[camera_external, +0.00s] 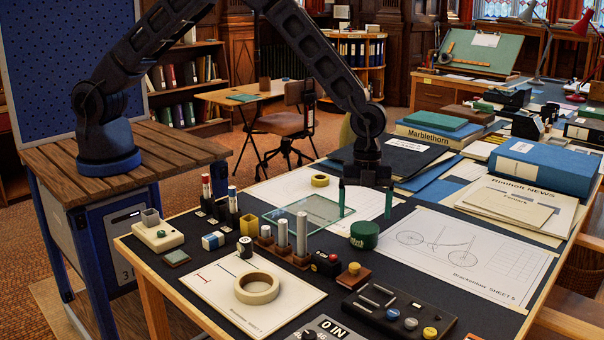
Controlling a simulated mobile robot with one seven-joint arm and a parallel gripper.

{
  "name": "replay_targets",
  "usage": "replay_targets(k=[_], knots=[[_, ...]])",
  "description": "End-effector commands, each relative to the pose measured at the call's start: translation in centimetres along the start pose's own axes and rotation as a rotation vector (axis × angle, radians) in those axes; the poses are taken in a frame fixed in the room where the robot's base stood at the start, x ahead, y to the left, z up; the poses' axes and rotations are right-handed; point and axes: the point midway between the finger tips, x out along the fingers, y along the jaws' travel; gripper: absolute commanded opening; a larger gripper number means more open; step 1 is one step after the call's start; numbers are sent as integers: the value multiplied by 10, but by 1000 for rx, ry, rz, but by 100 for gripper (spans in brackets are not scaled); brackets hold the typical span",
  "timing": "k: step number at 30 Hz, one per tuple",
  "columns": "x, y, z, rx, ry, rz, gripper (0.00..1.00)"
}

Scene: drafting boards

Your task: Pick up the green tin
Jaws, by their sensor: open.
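The green tin (364,236) is a short round tin with pale lettering on its side. It stands upright on the dark board surface near the middle of the table. My gripper (365,214) points straight down with its two dark green fingers spread wide. The gap between the fingers is empty. The fingertips show just above the tin in the picture, one toward its left and one toward its right. They look apart from the tin; I cannot tell the exact height or depth between them. The tin is fully in view.
A glass plate (308,213) and metal cylinders (301,233) on wooden blocks stand left of the tin. A red-buttoned black box (326,262) and a control panel (398,310) are in front. The bicycle drawing sheet (455,250) lies flat to the right.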

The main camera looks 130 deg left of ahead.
Motion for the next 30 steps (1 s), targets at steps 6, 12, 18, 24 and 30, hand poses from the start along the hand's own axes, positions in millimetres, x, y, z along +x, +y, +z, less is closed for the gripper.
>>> replay_targets(k=[6,12,18,24,30], knots=[[17,0,0,0,0,1,88],[36,-1,3,1,0,2,88],[62,-2,5,0,0,1,88],[66,-3,5,0,1,0,88],[66,-3,5,0,1,0,62]])
